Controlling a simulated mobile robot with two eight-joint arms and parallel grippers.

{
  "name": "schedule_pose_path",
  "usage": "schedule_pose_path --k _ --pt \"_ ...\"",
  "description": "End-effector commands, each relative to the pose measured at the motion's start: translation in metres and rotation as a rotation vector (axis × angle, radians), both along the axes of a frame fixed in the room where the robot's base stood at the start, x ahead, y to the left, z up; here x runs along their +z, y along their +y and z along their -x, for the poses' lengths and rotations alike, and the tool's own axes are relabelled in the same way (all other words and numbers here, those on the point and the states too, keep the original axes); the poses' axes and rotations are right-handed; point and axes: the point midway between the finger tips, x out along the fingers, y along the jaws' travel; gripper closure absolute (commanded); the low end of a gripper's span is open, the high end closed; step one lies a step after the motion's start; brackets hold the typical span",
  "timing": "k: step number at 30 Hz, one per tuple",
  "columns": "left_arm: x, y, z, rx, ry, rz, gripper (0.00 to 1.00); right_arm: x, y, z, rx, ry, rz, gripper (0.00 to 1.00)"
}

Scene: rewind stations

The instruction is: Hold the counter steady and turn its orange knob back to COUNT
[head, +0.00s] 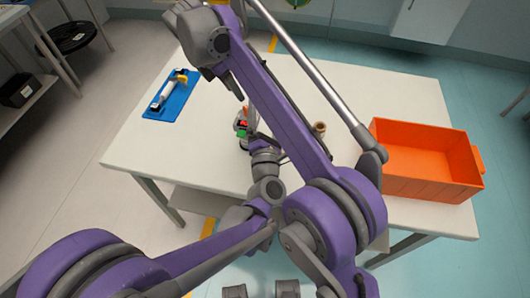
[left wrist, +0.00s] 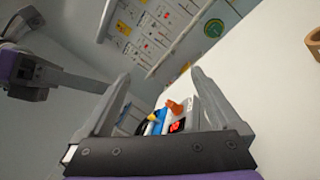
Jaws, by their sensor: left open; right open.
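The counter (left wrist: 196,112) shows in the left wrist view as a small pale body with a red-lit display and an orange knob (left wrist: 178,106) on top. It appears between the two spread fingers of my left gripper (left wrist: 162,92), which is open; I cannot tell whether they touch it. In the head view the counter (head: 242,125) is small on the table, partly hidden by my arms. My right gripper (head: 234,90) is open above the table, just beyond the counter. It also shows at the left of the left wrist view (left wrist: 85,85), apart from the counter.
The white table (head: 345,88) carries a blue mat (head: 158,113) with a white and yellow tool at left. An orange crate (head: 428,187) stands at right, and a brown ring (head: 319,128) lies between. A shelf with a dark box (head: 18,90) is at far left.

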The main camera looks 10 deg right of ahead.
Motion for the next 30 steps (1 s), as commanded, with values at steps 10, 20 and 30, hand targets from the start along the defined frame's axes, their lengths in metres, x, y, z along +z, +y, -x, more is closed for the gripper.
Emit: schedule_pose_path --k 10,20,30 --pt "-0.088 -0.013 0.028 0.291 -0.025 0.72 0.02 0.0 0.0 0.0 0.0 0.0 0.0 0.5" --pt "-0.12 0.006 0.041 0.439 -0.04 0.856 0.02 0.0 0.0 0.0 0.0 0.0 0.0 0.5" --pt "-0.119 0.032 -0.011 0.439 -0.043 0.852 0.02 0.0 0.0 0.0 0.0 0.0 0.0 0.5"
